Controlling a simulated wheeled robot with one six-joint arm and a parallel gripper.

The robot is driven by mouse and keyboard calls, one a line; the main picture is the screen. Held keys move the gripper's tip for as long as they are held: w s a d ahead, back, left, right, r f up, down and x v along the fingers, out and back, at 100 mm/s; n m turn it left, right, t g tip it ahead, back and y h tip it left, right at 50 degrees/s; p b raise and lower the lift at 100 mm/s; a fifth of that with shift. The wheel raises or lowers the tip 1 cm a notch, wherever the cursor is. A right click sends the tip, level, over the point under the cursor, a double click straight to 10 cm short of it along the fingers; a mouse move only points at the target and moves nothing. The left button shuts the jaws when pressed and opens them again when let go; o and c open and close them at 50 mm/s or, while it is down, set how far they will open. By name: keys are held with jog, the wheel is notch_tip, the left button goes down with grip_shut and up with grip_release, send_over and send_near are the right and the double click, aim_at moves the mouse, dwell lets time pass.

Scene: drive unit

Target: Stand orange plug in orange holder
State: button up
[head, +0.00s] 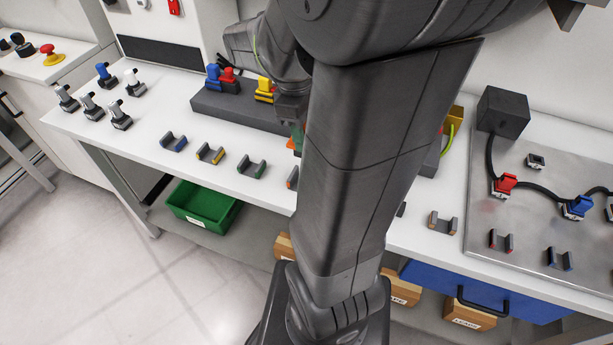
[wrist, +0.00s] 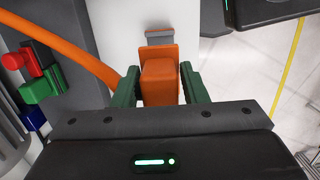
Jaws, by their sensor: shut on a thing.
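My gripper (wrist: 160,88) is shut on the orange plug (wrist: 160,80), with a green finger on each side of it. In the head view my arm hides most of the gripper, and only a sliver of the orange plug (head: 291,144) shows beside it, above the white bench. The orange holder (head: 292,178) stands on the bench near its front edge, partly hidden by my arm. In the wrist view a grey piece (wrist: 160,38) shows just beyond the plug, perhaps the holder. I cannot tell whether the plug touches it.
A dark block (head: 235,108) behind carries blue, red and yellow plugs. An orange cable (wrist: 75,50) runs left of the held plug. Blue (head: 173,143), yellow (head: 210,154) and green (head: 251,167) holders stand empty in a row to the left. A metal plate (head: 535,215) is at right.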

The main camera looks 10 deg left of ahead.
jog(key=shift+f+b, duration=1.05)
jog(key=shift+f, duration=0.75)
jog(key=shift+f, duration=0.15)
jog(key=shift+f+b, duration=0.95)
jog(key=shift+f, duration=0.3)
jog(key=shift+f, duration=0.25)
jog(key=shift+f+b, duration=1.05)
jog(key=shift+f, duration=0.7)
jog(key=o, duration=1.3)
jog(key=shift+c, duration=0.2)
